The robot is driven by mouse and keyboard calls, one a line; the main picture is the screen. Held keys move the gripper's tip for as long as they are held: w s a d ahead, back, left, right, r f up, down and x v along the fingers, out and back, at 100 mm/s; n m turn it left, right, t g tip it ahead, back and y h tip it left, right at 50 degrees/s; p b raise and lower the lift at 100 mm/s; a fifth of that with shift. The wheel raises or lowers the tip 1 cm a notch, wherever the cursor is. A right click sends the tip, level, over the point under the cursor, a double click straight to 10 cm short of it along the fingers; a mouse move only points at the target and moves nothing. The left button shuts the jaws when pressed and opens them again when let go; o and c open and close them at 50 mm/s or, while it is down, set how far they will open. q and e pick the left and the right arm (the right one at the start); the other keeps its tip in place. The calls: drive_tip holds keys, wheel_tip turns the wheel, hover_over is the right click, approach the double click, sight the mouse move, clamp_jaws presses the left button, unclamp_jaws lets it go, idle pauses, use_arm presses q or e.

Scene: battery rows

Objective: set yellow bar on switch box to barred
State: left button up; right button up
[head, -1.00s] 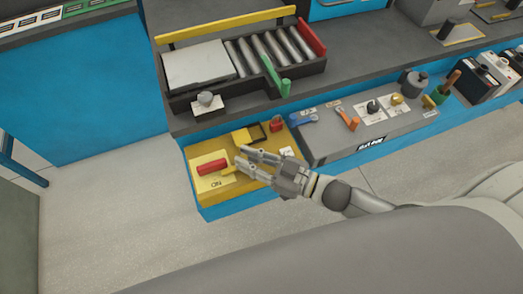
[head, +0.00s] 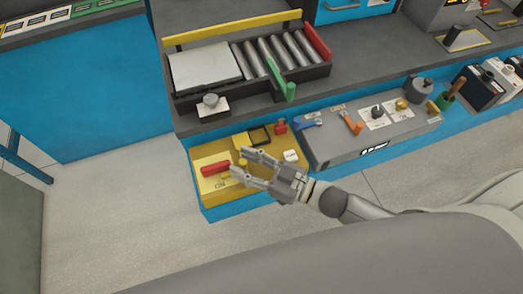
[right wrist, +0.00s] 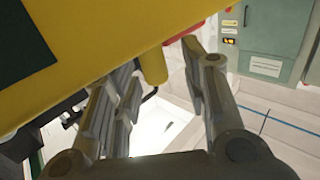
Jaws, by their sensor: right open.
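The yellow switch box (head: 208,190) sits low at the front of the workbench, with a red handle (head: 215,169) on its left part. The yellow bar is mostly hidden by my right gripper (head: 242,162), so I cannot tell its position. My right gripper is open, with its fingertips over the middle of the box. In the right wrist view, the underlying yellow surface (right wrist: 110,45) fills the upper left, and a yellow peg (right wrist: 153,65) stands between the spread fingers (right wrist: 162,75). I cannot tell whether they touch it. My left gripper is not in view.
Right of the box is a grey panel (head: 335,150) with a blue lever (head: 307,122), an orange lever (head: 352,123) and knobs. Above is a roller tray (head: 190,103) with a green lever (head: 290,92). A red padlock (head: 280,126) sits at the box's back edge.

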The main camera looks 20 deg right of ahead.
drive_tip(key=v, duration=1.2)
drive_tip(key=shift+s, duration=0.1)
idle(0.4)
